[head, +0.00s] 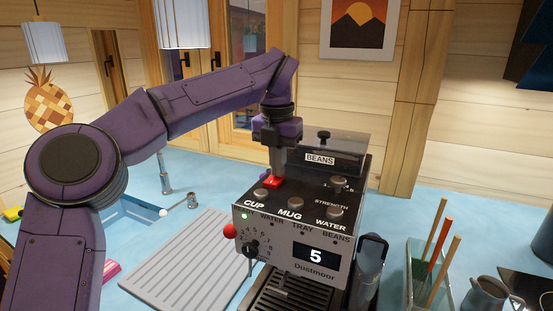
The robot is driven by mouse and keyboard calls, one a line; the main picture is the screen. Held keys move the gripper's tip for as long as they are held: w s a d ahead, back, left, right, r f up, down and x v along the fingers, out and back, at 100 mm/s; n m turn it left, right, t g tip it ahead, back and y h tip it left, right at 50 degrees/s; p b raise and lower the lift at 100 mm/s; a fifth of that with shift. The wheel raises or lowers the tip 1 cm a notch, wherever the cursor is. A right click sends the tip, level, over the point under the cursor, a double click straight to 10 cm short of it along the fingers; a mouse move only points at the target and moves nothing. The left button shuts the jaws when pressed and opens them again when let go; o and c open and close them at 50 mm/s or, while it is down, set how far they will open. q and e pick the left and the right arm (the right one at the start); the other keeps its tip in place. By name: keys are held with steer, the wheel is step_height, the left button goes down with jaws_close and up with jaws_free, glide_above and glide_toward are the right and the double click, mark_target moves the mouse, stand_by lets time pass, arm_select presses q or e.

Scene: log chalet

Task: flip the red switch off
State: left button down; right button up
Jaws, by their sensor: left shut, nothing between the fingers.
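The red switch (272,183) is a small red rocker on the top left of the black and steel coffee machine (290,238). A green light (244,216) glows on the machine's front, and its display (315,256) reads 5. My left gripper (277,172) is shut and points down at the switch from above. Its fingertips are at the switch's back edge and hide part of it. I cannot tell whether they touch it. My right gripper is not in view.
CUP, MUG and WATER buttons sit just in front of the switch. The bean hopper (320,159) stands behind it. A ribbed drainboard (185,262) lies left. A container of sticks (428,275) and a metal jug (487,294) stand right.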

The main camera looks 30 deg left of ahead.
arm_select(q)
steer(key=shift+s+f, duration=0.1)
steer(key=shift+f, duration=0.55)
steer(key=shift+s+d+f+b, duration=0.1)
steer(key=shift+d+f+b, duration=0.05)
steer(key=shift+b, duration=0.3)
steer(key=shift+s, duration=0.1)
steer(key=r+p, duration=0.4)
steer(key=r, duration=0.1)
steer(key=shift+a+r+p, duration=0.1)
steer(key=shift+a+p, duration=0.1)
steer(key=shift+p, duration=0.15)
step_height(320, 180, up, 10)
steer(key=p, duration=0.2)
steer(key=shift+s+r, duration=0.2)
steer(key=shift+s, duration=0.05)
steer(key=shift+d, duration=0.1)
